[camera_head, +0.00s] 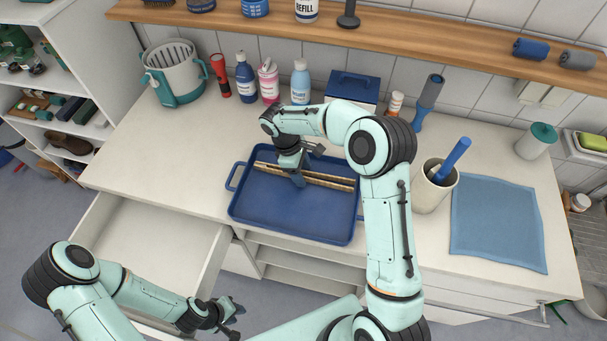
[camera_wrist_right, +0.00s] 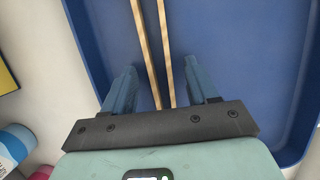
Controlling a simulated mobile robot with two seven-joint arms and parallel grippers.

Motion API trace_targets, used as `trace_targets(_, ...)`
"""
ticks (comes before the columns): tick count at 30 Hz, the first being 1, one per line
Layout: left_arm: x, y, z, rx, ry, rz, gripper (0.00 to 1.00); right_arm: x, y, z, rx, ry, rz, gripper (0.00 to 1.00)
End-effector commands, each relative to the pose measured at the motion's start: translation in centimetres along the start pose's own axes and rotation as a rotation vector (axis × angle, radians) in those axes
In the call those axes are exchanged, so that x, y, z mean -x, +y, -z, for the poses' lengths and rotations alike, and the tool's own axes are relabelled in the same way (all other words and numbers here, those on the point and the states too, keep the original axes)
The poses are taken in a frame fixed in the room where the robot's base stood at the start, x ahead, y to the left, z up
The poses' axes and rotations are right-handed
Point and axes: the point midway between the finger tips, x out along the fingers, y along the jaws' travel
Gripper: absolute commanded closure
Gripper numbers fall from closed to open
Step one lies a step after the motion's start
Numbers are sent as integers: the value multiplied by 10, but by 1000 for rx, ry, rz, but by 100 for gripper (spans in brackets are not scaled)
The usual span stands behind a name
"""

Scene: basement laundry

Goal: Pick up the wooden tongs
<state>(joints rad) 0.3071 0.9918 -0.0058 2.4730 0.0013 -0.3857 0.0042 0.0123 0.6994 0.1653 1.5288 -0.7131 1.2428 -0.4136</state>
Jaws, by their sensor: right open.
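The wooden tongs (camera_head: 328,181) lie in the blue tray (camera_head: 290,226) as two long, thin, pale strips running across its upper half. In the right wrist view the tongs (camera_wrist_right: 145,50) run up the picture between my fingers. My right gripper (camera_head: 298,180) is over the tray at the tongs and hides part of them. Its two blue fingers (camera_wrist_right: 161,72) stand apart on either side of the tongs, with a gap to each strip. My left gripper (camera_head: 230,318) is low, in front of the counter near the open drawer, away from the tongs; its jaw opening is unclear.
Bottles (camera_head: 269,82), a red flashlight (camera_head: 220,75) and a blue box (camera_head: 354,87) stand behind the tray. A white pot (camera_head: 432,194) and a blue cloth (camera_head: 497,225) are at right. A drawer (camera_head: 150,240) is open at front left. The counter left of the tray is clear.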

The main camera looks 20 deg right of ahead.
Motion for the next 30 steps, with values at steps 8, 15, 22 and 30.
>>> trace_targets(8,0,0,0,0,0,0,69,0,0,0,0,0,0,87)
trace_targets(15,0,0,0,0,0,0,69,0,0,0,0,0,0,100)
trace_targets(22,0,0,-1,0,-1,0,69,7,0,-2,-1,1,-1,100)
trace_targets(30,-1,-1,-2,1,-2,1,69,49,1,-14,-3,4,-5,100)
